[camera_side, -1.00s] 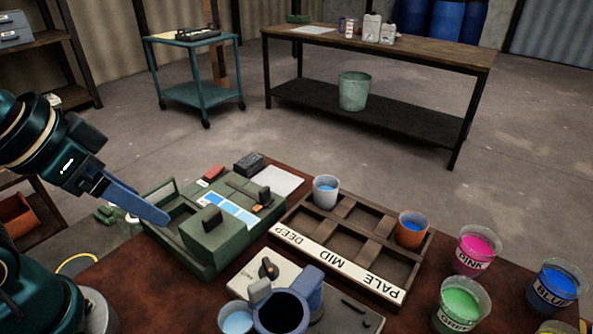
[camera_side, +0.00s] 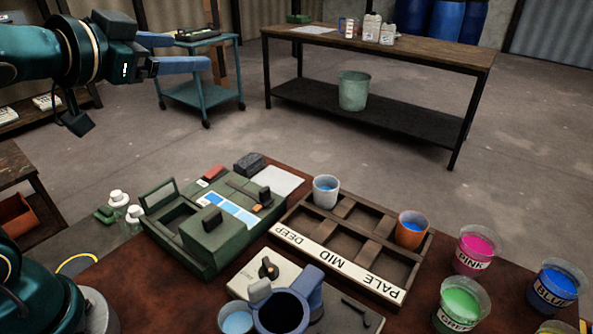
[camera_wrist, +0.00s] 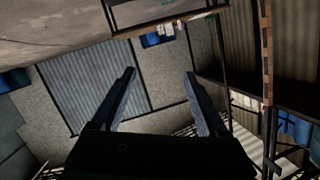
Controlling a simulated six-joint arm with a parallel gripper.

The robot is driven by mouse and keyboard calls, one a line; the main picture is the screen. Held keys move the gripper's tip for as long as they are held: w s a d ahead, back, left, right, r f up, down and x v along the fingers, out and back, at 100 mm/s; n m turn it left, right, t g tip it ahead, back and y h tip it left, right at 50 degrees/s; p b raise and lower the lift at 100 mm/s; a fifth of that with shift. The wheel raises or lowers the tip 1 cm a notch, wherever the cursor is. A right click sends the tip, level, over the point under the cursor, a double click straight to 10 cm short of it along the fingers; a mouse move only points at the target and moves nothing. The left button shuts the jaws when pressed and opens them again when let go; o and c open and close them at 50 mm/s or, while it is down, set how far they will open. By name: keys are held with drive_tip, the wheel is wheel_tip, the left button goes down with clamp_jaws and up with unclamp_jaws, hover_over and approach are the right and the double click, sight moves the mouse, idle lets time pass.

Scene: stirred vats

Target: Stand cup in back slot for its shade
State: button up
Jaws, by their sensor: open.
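The rack (camera_side: 335,262) has columns marked DEEP, MID and PALE on its front strip. An orange cup (camera_side: 411,236) with blue liquid stands in the back slot at the PALE end. The other slots look empty. A cup of light blue liquid (camera_side: 236,321) is beside the dark blue vat (camera_side: 283,314) at the front edge. My gripper (camera_side: 192,52) is open and empty, high at the upper left, far from the cups. Its open jaws (camera_wrist: 160,74) show in the wrist view, with nothing between them.
A green machine (camera_side: 220,240) stands left of the rack. Pink (camera_side: 473,251), green (camera_side: 461,305) and blue (camera_side: 557,289) paint tubs stand at the right. A mixer base with a knob (camera_side: 268,268) is in front. The space above the table is clear.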

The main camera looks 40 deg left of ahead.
drive_tip(key=w+d+r+m+t+h, duration=0.1)
drive_tip(key=w+d+m+t+h, duration=0.1)
drive_tip(key=d+m+h, duration=0.2)
drive_tip(key=m+g+h, duration=1)
drive_tip(key=g+h, duration=0.2)
drive_tip(key=g, duration=0.2)
hover_over(237, 319)
drive_tip(key=s+a, duration=0.2)
drive_tip(key=a, duration=0.1)
wheel_tip(237, 319, down, 26)
drive_tip(key=shift+w, duration=0.1)
drive_tip(key=shift+x, duration=2.7)
drive_tip(key=shift+f, duration=0.15)
drive_tip(key=shift+a, duration=0.1)
clamp_jaws()
